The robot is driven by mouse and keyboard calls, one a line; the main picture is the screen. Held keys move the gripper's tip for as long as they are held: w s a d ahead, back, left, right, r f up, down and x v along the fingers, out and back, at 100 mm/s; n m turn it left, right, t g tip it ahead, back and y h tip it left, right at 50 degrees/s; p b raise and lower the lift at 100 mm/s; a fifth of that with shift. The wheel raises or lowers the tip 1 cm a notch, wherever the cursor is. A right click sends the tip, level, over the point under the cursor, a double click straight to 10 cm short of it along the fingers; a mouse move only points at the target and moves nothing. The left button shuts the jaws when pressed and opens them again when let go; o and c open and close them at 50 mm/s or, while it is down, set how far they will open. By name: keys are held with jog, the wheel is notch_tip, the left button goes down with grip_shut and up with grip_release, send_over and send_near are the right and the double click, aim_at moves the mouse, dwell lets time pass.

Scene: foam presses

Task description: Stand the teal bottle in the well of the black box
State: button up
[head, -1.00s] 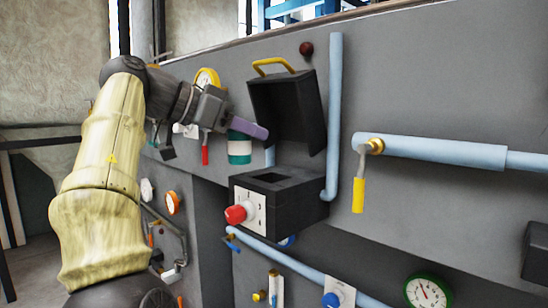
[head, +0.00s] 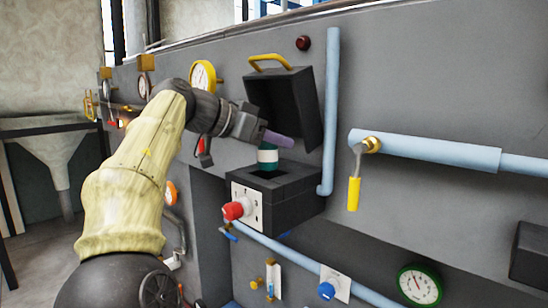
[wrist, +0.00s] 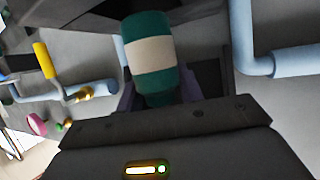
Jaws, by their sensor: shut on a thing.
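The teal bottle (head: 267,157) with a white band is upright above the well of the black box (head: 290,198). Its lower part is at the well opening; whether it touches the bottom I cannot see. My gripper (head: 278,139), with purple fingers, is shut on the top of the bottle. In the wrist view the bottle (wrist: 150,55) lies between the fingers, and the box is only partly visible. The box's lid (head: 290,103), with a yellow handle, stands open behind. The box front has a white panel with a red knob (head: 233,210).
A blue vertical pipe (head: 331,110) runs just right of the lid and box. A yellow-handled valve (head: 354,192) and a horizontal pipe (head: 430,151) are further right. A yellow gauge (head: 203,75) is on the wall left of the lid, behind my arm.

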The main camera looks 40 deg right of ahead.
aim_at(276, 157)
jog(key=shift+f+p, duration=0.3)
jog(key=shift+f, duration=1.05)
jog(key=shift+d+f+p, duration=0.15)
jog(key=shift+f+p, duration=0.2)
jog(key=shift+p, duration=0.25)
jog(key=shift+d+f, duration=0.15)
jog(key=shift+f, duration=0.1)
jog(key=shift+f, duration=0.1)
jog(key=o, duration=1.1)
